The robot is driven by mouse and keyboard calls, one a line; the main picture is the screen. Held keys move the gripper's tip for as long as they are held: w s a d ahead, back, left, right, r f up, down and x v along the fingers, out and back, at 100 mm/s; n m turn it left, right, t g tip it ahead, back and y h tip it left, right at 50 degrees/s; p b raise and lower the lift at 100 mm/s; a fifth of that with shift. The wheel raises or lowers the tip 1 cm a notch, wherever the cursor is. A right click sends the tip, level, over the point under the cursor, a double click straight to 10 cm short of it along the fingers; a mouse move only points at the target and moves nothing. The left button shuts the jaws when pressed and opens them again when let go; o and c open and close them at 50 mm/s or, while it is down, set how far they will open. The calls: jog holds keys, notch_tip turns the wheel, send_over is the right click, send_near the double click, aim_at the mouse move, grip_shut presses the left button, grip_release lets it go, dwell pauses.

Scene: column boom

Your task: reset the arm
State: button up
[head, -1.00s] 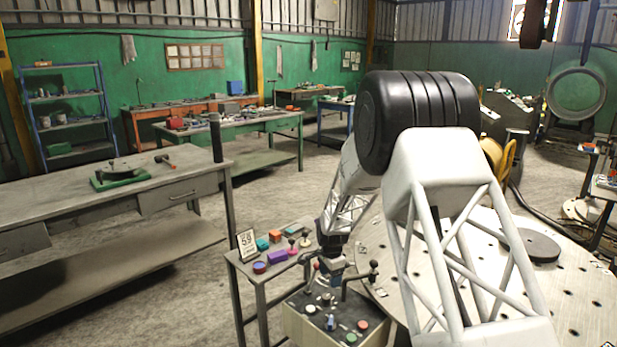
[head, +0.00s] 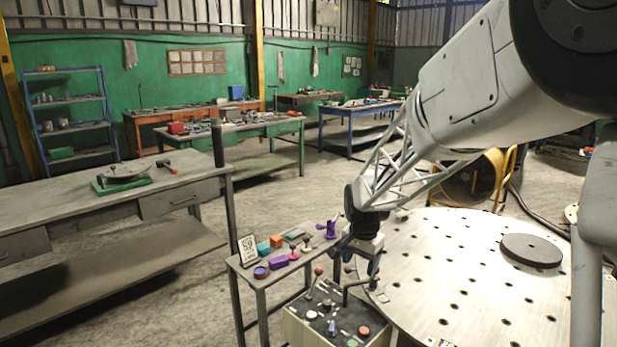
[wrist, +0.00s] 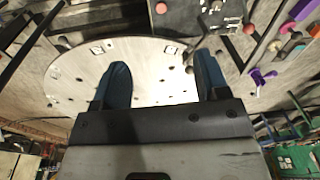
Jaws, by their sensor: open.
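My gripper (head: 366,264) is at the end of my arm, near the left edge of the round perforated table (head: 470,265) in the head view. It points down and is just right of the small side table and above the back of the control box. In the wrist view my gripper (wrist: 163,82) shows two dark blue fingers spread apart with nothing between them. Behind the fingers lies the pale round table (wrist: 75,75).
The small table (head: 249,272) bears several coloured blocks, a marked card (head: 247,249) and a purple piece (head: 328,228). The control box (head: 330,325) has levers and buttons. A dark disc (head: 531,250) lies on the round table. A long workbench (head: 80,215) stands left.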

jog(key=s+d+r+n, duration=0.2)
jog(key=s+r, duration=0.2)
jog(key=s, duration=0.5)
jog(key=s+d+r+n, duration=0.15)
jog(key=s+r, duration=0.25)
jog(key=s, duration=0.5)
jog(key=s+d+n+t, duration=0.1)
jog(key=s+n, duration=0.3)
jog(key=s, duration=1.5)
jog(key=shift+d+r+t, duration=0.3)
jog(key=shift+d+r, duration=0.05)
jog(key=shift+r, duration=0.05)
